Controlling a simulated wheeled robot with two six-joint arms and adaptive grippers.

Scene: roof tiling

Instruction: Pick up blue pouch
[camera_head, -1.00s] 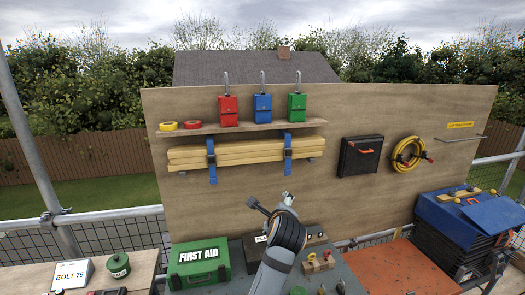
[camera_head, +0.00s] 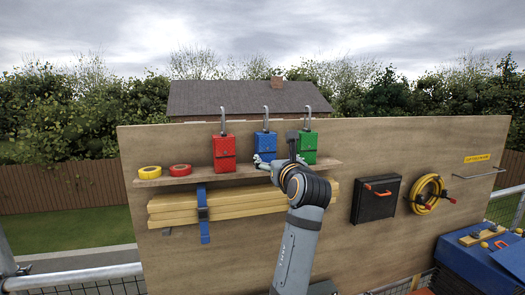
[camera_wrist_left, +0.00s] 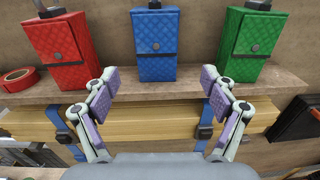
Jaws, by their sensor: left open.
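The blue pouch (camera_head: 265,143) stands upright on the wooden shelf, between the red pouch (camera_head: 224,153) and the green pouch (camera_head: 309,140). A metal hook rises at its top. In the left wrist view the blue pouch (camera_wrist_left: 156,46) is at the top middle, with its quilted front facing the camera. My left gripper (camera_head: 276,163) is just in front of the shelf, with part of it over the lower part of the blue pouch. In the left wrist view its fingers (camera_wrist_left: 158,88) are spread, below and on either side of the pouch, with nothing between them. My right gripper is not in view.
The shelf (camera_head: 195,178) also carries yellow and red tape rolls (camera_head: 149,172). Strapped yellow timber (camera_head: 175,209) lies right under it. A black case (camera_head: 376,198) and a coiled yellow hose (camera_head: 428,194) hang on the board to the right.

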